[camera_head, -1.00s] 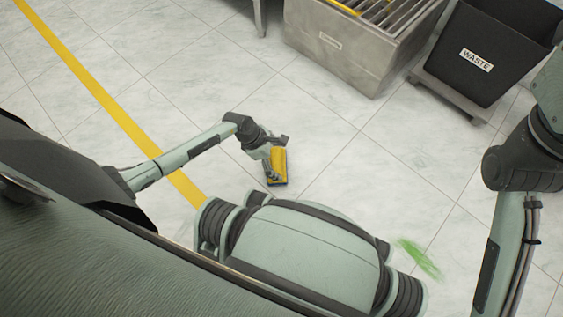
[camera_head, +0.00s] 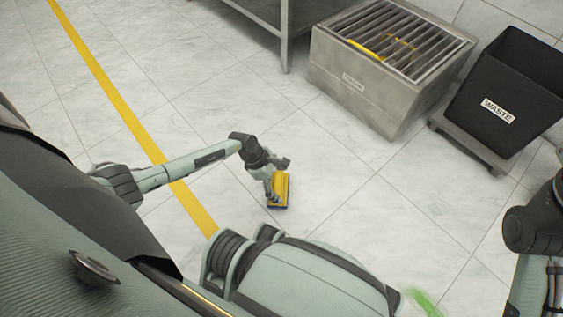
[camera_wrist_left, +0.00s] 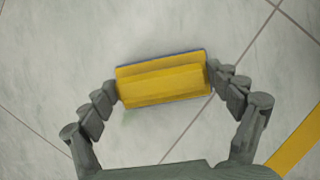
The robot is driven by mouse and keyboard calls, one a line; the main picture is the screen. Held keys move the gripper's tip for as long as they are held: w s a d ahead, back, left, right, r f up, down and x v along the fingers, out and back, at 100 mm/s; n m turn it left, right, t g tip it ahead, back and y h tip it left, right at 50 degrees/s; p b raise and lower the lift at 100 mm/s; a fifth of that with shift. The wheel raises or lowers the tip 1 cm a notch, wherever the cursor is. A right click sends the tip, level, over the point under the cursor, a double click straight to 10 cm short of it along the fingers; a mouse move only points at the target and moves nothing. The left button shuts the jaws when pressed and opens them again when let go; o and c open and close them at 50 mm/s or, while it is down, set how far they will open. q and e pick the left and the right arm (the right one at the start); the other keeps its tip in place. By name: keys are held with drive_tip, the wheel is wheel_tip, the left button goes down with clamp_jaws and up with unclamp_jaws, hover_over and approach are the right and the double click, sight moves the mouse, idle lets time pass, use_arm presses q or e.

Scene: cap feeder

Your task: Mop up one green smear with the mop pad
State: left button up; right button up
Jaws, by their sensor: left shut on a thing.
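The yellow mop pad (camera_head: 282,186) with a dark base is at the floor in the middle of the head view. My left gripper (camera_head: 273,188) is shut on it. In the left wrist view the pad (camera_wrist_left: 162,84) sits between the two fingers of my left gripper (camera_wrist_left: 165,83), one at each end. A green smear (camera_head: 425,302) lies on the floor at the bottom edge of the head view, right of the pad and apart from it, partly cut off. A faint greenish tint shows beside the pad in the wrist view. My right gripper is out of view.
A metal box with a grate (camera_head: 360,88) and a black waste bin (camera_head: 512,95) on a low base stand at the back right. A metal table leg (camera_head: 286,40) is at the top. A yellow floor line (camera_head: 125,110) runs at left. The floor around the pad is clear.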

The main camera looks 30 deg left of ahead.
use_arm(q)
drive_tip(key=shift+w+a, duration=0.65)
drive_tip(key=shift+a, duration=1.1)
drive_tip(key=shift+w+a, duration=0.6)
drive_tip(key=shift+a, duration=1.15)
drive_tip(key=shift+w+a, duration=0.65)
drive_tip(key=shift+a, duration=1.1)
drive_tip(key=shift+d, duration=0.1)
